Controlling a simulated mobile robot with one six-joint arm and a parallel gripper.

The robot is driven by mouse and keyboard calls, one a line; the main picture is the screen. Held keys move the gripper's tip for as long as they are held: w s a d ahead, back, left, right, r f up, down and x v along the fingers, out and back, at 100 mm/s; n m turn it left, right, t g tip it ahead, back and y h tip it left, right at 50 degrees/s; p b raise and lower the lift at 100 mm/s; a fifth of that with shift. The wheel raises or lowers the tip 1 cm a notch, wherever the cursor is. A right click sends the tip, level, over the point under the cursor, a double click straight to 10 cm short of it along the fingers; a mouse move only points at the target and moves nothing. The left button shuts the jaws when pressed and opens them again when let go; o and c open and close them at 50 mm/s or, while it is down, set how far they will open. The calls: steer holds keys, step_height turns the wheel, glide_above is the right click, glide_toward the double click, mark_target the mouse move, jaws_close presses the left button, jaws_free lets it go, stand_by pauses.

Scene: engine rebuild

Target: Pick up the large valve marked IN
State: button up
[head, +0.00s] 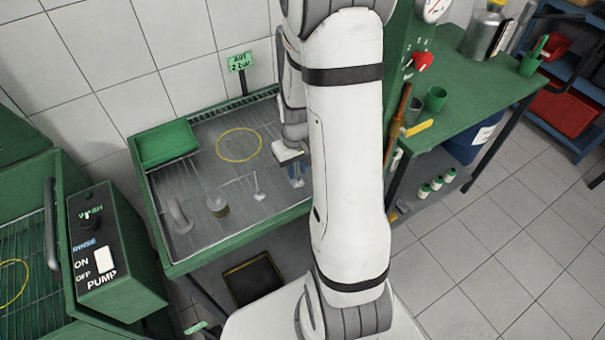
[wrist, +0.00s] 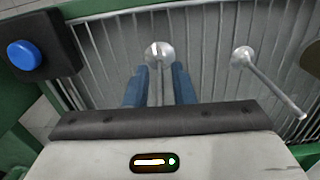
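In the wrist view, a metal valve (wrist: 159,52) with a round head lies on the rack, its stem running back between the two blue fingers of my gripper (wrist: 160,80). The fingers stand apart on either side of the stem, with narrow gaps visible. A second valve (wrist: 243,57) lies to the right, its stem slanting down and right. In the head view my gripper (head: 296,172) is low over the right part of the tray, and a valve (head: 259,188) lies to its left. No IN marking is readable on either valve.
A yellow ring (head: 239,131) marks a bare area. A blue button (wrist: 26,55) sits left in the wrist view.

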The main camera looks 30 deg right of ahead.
jaws_close()
